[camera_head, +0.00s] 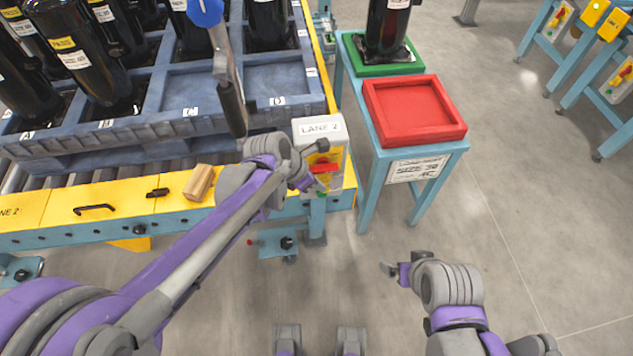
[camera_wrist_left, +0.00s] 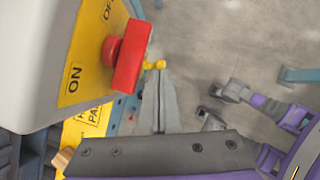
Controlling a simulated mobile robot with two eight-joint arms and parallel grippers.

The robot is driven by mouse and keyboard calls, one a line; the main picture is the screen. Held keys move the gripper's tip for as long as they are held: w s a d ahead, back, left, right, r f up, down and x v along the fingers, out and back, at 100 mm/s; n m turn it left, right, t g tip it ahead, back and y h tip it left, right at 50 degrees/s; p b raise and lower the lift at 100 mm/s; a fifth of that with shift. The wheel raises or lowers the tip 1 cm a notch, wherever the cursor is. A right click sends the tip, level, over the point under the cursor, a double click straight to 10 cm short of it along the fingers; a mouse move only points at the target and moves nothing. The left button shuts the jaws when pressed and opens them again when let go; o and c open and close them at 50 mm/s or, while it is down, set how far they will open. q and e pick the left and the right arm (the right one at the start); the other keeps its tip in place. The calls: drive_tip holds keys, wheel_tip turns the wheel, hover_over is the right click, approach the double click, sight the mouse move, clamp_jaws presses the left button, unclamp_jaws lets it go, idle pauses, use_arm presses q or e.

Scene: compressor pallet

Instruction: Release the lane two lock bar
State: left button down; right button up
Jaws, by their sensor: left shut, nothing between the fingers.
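A white box labelled LANE 2 (camera_head: 319,128) stands at the right end of the yellow conveyor rail. It has a yellow plate marked ON and OFF and a red handle (camera_head: 325,168), which is large in the left wrist view (camera_wrist_left: 131,55). My left gripper (camera_head: 310,185) is shut and empty beside the handle; its fingers (camera_wrist_left: 157,85) show just right of the handle, and I cannot tell if they touch it. No part is marked as a lock bar. My right gripper (camera_head: 391,269) is low over the floor; its finger state is unclear.
A blue pallet (camera_head: 120,135) with black compressors stands on the rollers behind the rail. A metal lever with a blue top (camera_head: 228,80) rises over it. A wooden block (camera_head: 198,182) lies on the rail.

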use_arm(q)
drive_tip(key=shift+f, duration=0.1)
use_arm(e)
drive_tip(key=shift+f, duration=0.1)
use_arm(q)
drive_tip(key=f+b, duration=0.2)
drive_tip(key=f, duration=0.1)
drive_tip(key=shift+s+a+f, duration=0.1)
drive_tip(key=shift+s+f, duration=0.1)
drive_tip(key=shift+f, duration=0.05)
use_arm(e)
drive_tip(key=shift+s+f, duration=0.2)
drive_tip(key=shift+f, duration=0.9)
use_arm(q)
drive_tip(key=shift+r, duration=0.1)
drive_tip(key=p+v, duration=0.3)
drive_tip(key=v, duration=1.1)
drive_tip(key=shift+p, duration=0.35)
use_arm(e)
drive_tip(key=r, duration=0.2)
drive_tip(key=s+r, duration=0.1)
drive_tip(key=r, duration=0.1)
drive_tip(key=shift+d, duration=0.25)
